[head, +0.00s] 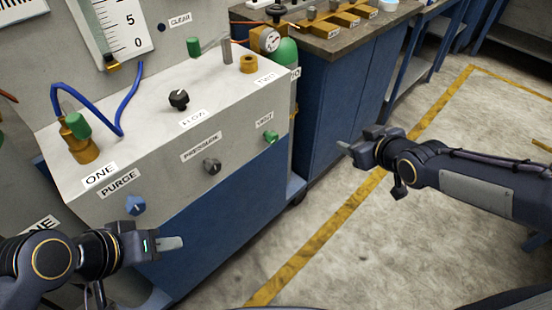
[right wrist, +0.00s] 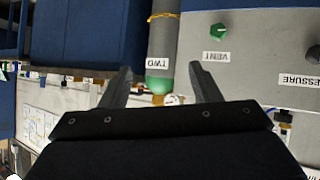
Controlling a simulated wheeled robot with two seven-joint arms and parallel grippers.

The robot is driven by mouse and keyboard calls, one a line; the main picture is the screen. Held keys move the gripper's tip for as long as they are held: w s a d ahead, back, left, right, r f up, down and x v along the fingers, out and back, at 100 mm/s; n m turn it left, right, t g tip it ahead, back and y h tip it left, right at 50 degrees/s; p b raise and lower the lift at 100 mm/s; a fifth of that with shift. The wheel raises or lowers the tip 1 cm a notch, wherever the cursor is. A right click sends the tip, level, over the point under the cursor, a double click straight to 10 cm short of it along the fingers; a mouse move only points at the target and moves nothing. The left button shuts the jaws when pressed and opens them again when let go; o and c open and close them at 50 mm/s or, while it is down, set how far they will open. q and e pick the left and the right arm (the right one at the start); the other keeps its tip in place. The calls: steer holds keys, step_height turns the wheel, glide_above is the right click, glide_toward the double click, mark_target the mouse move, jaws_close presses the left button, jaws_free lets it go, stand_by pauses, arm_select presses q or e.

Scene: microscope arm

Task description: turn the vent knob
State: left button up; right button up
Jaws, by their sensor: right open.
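The vent knob (head: 270,136) is small and green, on the sloped front of the grey cabinet, beside its VENT label. In the right wrist view the green vent knob (right wrist: 218,31) shows at the upper right, above the VENT label. My right gripper (head: 347,147) is to the right of the knob, apart from it, over the floor. In the right wrist view my right gripper (right wrist: 165,82) is open with nothing between its fingers. My left gripper (head: 180,243) is near the blue purge knob (head: 135,204), below and right of it; its finger gap is not clear.
The cabinet also carries a grey pressure knob (head: 211,165) and a black flow knob (head: 179,99). A green gas cylinder (head: 286,53) stands behind its right end. A blue workbench (head: 340,85) stands beyond.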

steer(key=w+a+f+n+t+y+b, duration=0.1)
steer(key=w+a+f+n+y+b, duration=0.2)
steer(key=w+a+f+y+b, duration=0.5)
steer(key=n+t+y, duration=0.1)
steer(key=n, duration=0.2)
glide_toward(275, 139)
steer(key=x, duration=0.2)
steer(key=b+x, duration=0.2)
steer(key=x, duration=0.5)
steer(key=shift+a, duration=0.1)
arm_select(q)
step_height(275, 139, down, 13)
steer(key=shift+r, duration=0.15)
arm_select(e)
steer(key=c, duration=1)
